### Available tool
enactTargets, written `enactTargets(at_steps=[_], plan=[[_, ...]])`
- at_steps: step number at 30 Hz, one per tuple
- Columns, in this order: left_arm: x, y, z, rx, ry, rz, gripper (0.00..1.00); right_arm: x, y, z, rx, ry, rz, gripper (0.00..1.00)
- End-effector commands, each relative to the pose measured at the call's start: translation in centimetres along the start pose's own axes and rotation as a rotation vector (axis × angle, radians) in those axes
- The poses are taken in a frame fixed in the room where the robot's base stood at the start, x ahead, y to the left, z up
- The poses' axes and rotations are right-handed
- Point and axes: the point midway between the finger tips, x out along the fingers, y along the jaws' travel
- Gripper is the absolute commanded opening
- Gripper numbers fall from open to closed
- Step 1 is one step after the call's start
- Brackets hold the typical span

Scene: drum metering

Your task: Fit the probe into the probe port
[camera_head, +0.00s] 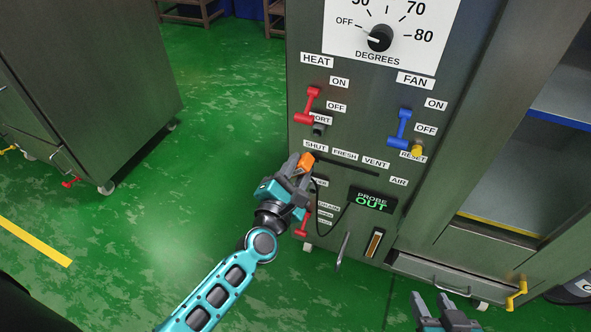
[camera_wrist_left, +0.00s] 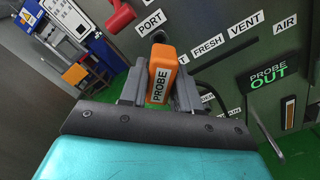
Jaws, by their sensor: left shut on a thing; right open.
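The orange probe (camera_head: 306,161) is held in my left gripper (camera_head: 298,172), which is shut on it in front of the drum's panel. In the left wrist view the probe (camera_wrist_left: 162,72) shows its PROBE label, with its far end hidden. A dark cable runs from near the probe down to the panel. The probe port (camera_head: 318,130) is a dark fitting under the PORT label, just above the probe in the head view; the probe looks apart from it. The display (camera_head: 372,200) reads PROBE OUT. My right gripper (camera_head: 440,307) is open and empty at the bottom edge.
A red HEAT lever (camera_head: 308,106) is close above the port. A blue FAN lever (camera_head: 402,130) and yellow RESET button (camera_head: 417,152) are to the right. A red lever (camera_head: 302,226) sits below my left gripper.

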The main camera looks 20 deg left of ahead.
Motion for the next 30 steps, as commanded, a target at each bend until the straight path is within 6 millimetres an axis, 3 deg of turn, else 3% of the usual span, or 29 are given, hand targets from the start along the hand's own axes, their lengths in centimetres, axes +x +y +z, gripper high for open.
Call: enactTargets(at_steps=[18, 30], plan=[[4.9, 0.0, -0.1, 0.001, 0.000, 0.003, 0.00, 0.5, -0.1, 0.5, 0.001, 0.001, -0.005, 0.43], [5.8, 0.0, 0.0, 0.001, 0.000, 0.001, 0.00, 0.5, -0.2, 0.5, 0.001, 0.002, -0.005, 0.43]])
